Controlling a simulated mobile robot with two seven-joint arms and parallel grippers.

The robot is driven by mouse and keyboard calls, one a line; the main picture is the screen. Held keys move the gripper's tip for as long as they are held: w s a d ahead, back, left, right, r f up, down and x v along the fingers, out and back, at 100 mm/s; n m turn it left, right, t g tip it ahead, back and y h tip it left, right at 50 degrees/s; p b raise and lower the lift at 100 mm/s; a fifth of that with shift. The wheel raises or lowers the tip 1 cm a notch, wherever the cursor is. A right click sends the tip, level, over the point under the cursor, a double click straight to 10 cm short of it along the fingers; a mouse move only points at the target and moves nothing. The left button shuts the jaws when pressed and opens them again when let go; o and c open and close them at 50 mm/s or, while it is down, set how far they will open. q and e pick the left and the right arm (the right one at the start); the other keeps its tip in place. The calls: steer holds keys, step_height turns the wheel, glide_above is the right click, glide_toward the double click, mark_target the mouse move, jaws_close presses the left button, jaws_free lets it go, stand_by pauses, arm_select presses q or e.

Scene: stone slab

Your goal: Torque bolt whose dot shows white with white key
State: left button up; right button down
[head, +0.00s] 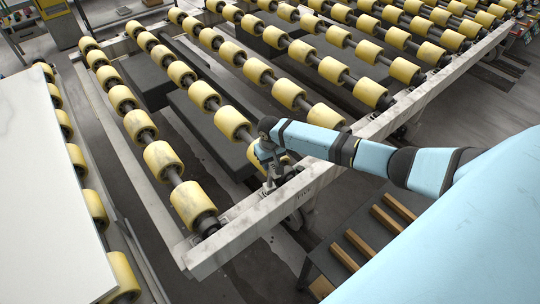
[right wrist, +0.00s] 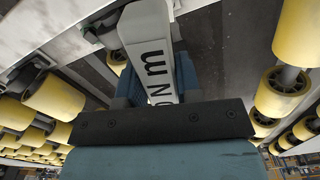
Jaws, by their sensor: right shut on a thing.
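My right gripper (head: 268,158) is over the pale front beam (head: 235,228) of the roller conveyor, pointing down. In the right wrist view its blue fingers (right wrist: 158,82) are shut on a white key (right wrist: 148,38) with dark "NM" lettering. The key's far end reaches toward the pale beam, where a dark round part (right wrist: 100,25) shows beside it. I cannot tell whether the key touches or sits on a bolt. The bolt and any coloured dot are too small or hidden to make out. My left gripper is not in view.
Rows of yellow rollers (head: 163,160) run behind the beam, close to the right gripper. A white slab (head: 50,200) lies on rollers at the left. A dark rack with wooden bars (head: 345,256) stands at the lower right, under my arm. Bare floor lies between.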

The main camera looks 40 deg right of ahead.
stand_by(0.4)
steer(key=shift+p, duration=0.45)
steer(key=shift+f+b, duration=0.3)
steer(key=shift+f, duration=0.5)
steer(key=shift+r, duration=0.1)
stand_by(0.3)
